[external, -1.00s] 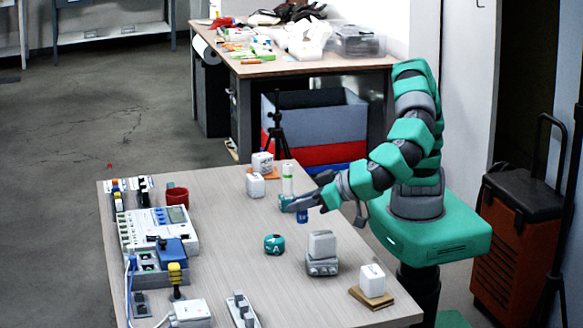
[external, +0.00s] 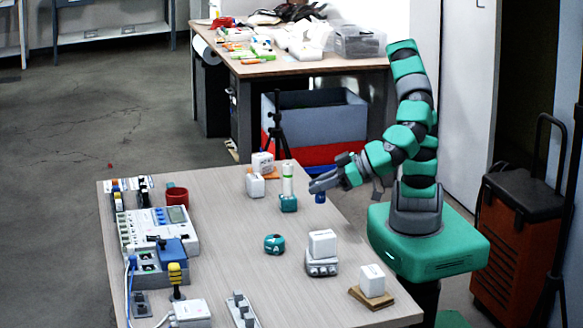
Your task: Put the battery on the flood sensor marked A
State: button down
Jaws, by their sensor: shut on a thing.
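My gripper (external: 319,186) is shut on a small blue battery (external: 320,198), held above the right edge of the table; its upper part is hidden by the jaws. The flood sensor marked A (external: 274,243) is a low, round teal piece with a pale marking, resting on the open middle of the table, to the left of and nearer the camera than my gripper. A teal block (external: 289,204) with a white-and-green cylinder (external: 288,180) upright on it stands just left of my gripper.
White cubes (external: 255,185) stand at the back. A white block sits on a grey base (external: 321,267), and another cube (external: 372,281) on brown plates. A red mug (external: 177,196) and electrical modules (external: 165,232) line the left side. The table's middle is mostly clear.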

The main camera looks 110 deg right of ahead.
jog(key=s+d+f, duration=0.1)
jog(key=s+d, duration=0.1)
jog(key=d, duration=0.1)
jog(key=p, duration=0.1)
send_over(274, 239)
notch_tip(274, 239, down, 2)
jog(key=shift+d+n+y, duration=0.1)
jog(key=shift+n+y, duration=0.2)
notch_tip(274, 239, down, 4)
jog(key=shift+r+b, duration=0.2)
jog(key=shift+b, duration=0.95)
jog(key=shift+r, duration=0.1)
jog(key=shift+s, duration=0.1)
jog(key=c, duration=1.2)
grip_release()
jog(key=shift+c, duration=0.2)
